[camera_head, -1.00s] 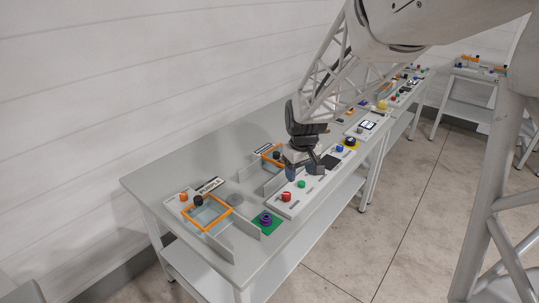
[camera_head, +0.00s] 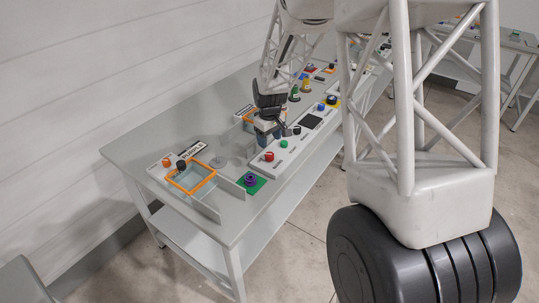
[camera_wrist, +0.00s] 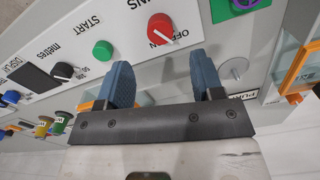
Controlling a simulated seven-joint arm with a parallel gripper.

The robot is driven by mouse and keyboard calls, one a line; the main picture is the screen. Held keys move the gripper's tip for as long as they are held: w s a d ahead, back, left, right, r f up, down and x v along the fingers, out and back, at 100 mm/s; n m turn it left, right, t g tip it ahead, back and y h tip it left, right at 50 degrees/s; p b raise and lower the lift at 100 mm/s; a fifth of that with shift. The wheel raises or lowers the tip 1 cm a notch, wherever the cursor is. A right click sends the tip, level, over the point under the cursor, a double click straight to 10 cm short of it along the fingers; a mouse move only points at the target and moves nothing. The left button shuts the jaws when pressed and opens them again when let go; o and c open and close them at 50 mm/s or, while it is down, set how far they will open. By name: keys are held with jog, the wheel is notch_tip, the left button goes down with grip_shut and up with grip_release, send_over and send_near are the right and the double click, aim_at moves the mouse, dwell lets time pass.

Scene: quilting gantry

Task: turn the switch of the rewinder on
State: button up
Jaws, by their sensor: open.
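The red rotary switch (camera_wrist: 160,30) sits on the white control panel (camera_head: 290,153), with OFF/ON lettering beside it in the wrist view. Its white pointer mark slants toward the lettering; I cannot tell for certain which position it marks. The red switch also shows in the head view (camera_head: 268,157) at the panel's near end. My gripper (camera_wrist: 163,66) is open, its two blue fingers apart with nothing between them. In the head view my gripper (camera_head: 268,138) hangs just behind the red switch. In the wrist view the switch lies just beyond the gap between the fingertips, apparently untouched.
A green START button (camera_wrist: 103,49), a black metres knob (camera_wrist: 62,71) and a dark display (camera_wrist: 34,77) share the panel. An orange frame (camera_head: 191,177) and a purple spool on a green mat (camera_head: 263,184) are nearby.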

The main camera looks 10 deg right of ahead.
aim_at(269, 154)
jog(key=shift+f, duration=0.15)
jog(key=shift+f, duration=3.75)
jog(key=shift+c, duration=0.4)
jog(key=c, duration=0.8)
jog(key=shift+c, duration=0.2)
